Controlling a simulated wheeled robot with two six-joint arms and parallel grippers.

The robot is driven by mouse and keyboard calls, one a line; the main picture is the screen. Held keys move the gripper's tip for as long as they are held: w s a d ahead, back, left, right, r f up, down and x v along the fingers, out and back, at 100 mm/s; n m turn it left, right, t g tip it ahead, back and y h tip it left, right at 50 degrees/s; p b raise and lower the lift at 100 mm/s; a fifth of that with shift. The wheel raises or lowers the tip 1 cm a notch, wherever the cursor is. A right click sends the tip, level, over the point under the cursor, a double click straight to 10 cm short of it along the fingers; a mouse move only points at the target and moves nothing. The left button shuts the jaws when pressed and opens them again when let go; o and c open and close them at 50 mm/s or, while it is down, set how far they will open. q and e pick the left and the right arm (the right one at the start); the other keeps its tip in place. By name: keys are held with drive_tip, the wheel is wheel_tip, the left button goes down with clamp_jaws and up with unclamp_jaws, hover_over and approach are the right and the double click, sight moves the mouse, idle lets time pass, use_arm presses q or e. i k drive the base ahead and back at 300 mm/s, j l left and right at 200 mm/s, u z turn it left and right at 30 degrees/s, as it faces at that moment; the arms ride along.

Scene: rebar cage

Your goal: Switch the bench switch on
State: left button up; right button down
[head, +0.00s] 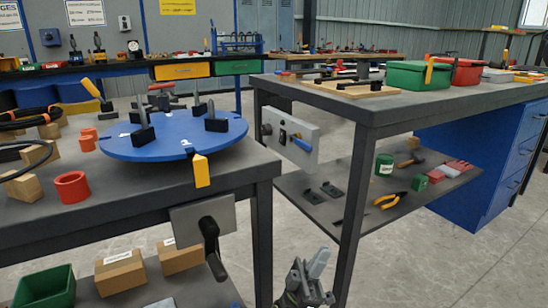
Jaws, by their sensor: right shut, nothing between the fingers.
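A light grey panel (311,133) is fixed under the top of the right bench, at its left end. It carries a round dark knob (265,129) on its left, a small black switch (282,136) in the middle and a blue lever (301,143) on its right. The small switch's position is too small to tell. My right gripper (317,264) is at the bottom of the view, below the panel and apart from it. It is shut and empty. My left gripper is not in view.
The left bench bears a blue round plate (160,146) with upright clamps. A grey plate (186,222) with a black handle (211,245) hangs from its front. The right bench's table leg (357,210) stands right of my gripper. Its lower shelf (330,205) holds tools.

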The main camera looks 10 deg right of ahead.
sight(282, 139)
drive_tip(key=i+l+u, duration=0.1)
drive_tip(key=i, duration=0.35)
drive_tip(key=i+l+u, duration=0.7)
drive_tip(key=k+l, duration=0.05)
drive_tip(key=k, duration=0.05)
